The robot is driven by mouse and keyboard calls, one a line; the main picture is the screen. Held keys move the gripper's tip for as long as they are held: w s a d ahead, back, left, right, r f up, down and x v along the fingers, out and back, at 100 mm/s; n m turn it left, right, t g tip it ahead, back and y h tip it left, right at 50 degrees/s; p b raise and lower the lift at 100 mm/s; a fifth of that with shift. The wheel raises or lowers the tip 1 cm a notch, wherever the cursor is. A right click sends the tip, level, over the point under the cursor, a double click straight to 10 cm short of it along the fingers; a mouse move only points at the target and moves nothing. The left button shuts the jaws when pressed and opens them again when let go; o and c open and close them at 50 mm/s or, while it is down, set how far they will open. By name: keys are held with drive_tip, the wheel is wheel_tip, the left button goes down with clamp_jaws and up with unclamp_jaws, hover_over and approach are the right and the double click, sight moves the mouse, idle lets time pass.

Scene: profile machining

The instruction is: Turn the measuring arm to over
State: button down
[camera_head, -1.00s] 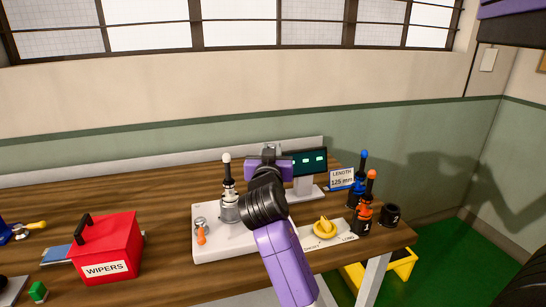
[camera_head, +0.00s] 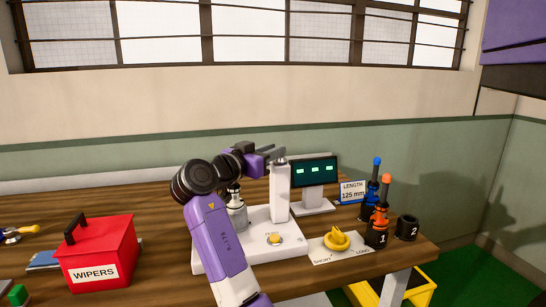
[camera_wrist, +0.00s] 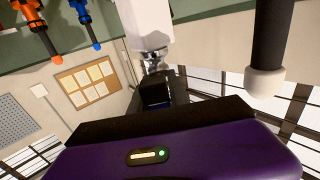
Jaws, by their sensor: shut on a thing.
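The measuring device has a white base (camera_head: 262,258) and an upright white post (camera_head: 281,195) on the wooden bench. At the post's top, a grey piece that looks like the measuring arm (camera_head: 276,153) meets my gripper (camera_head: 268,154). My gripper is shut on it; the contact is small and partly hidden. In the wrist view, the white post (camera_wrist: 146,22) and a metallic part (camera_wrist: 152,58) show just beyond the dark jaws (camera_wrist: 155,90). A black tool with a white tip (camera_wrist: 264,80) hangs at the right there. Its metal holder (camera_head: 237,212) shows beneath my arm in the head view.
A screen (camera_head: 315,171) and a "125 mm" sign (camera_head: 353,192) stand right of the post. A yellow knob (camera_head: 337,241), orange tool 1 (camera_head: 379,225), a blue tool (camera_head: 370,195) and empty cup 2 (camera_head: 406,228) are farther right. A red WIPERS box (camera_head: 100,252) stands left.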

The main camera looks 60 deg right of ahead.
drive_tip(key=shift+d, duration=0.1)
idle(0.3)
drive_tip(key=c, duration=1.4)
unclamp_jaws()
drive_tip(key=shift+d, duration=0.1)
drive_tip(key=shift+a, duration=0.2)
drive_tip(key=v, duration=0.7)
drive_tip(key=shift+a+b, duration=0.25)
drive_tip(key=shift+b, duration=0.2)
